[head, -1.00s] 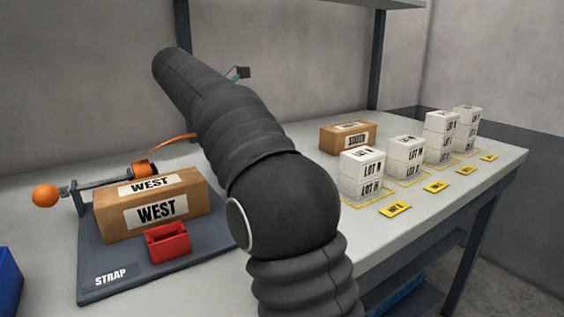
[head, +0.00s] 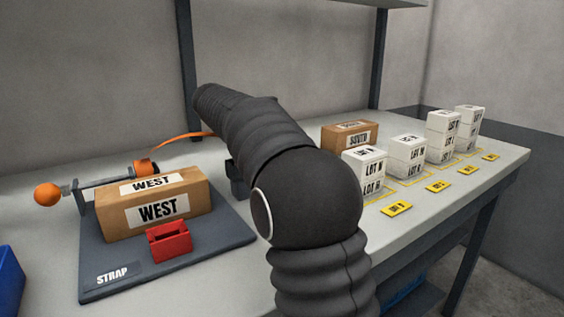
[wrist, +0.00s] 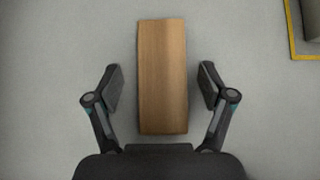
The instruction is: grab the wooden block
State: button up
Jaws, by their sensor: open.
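The wooden block (wrist: 162,75) shows in the wrist view as a long, plain brown block lying on the grey table top, its long side running up the picture. My gripper (wrist: 160,86) is open, with one finger to the left of the block and one to the right. A gap shows between each finger and the block. How high the fingers are above the table I cannot tell. In the head view my arm hides the block, and only a small dark part of the gripper (head: 237,180) shows beside the arm.
A grey strap board (head: 200,255) holds a WEST box (head: 190,205) and a red holder (head: 170,241). A SOUTH box (head: 331,139) and stacked white LOT boxes (head: 408,155) stand to the right.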

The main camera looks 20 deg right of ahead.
jog(key=c, duration=1.3)
jog(key=shift+o, duration=0.2)
jog(key=shift+r, duration=0.1)
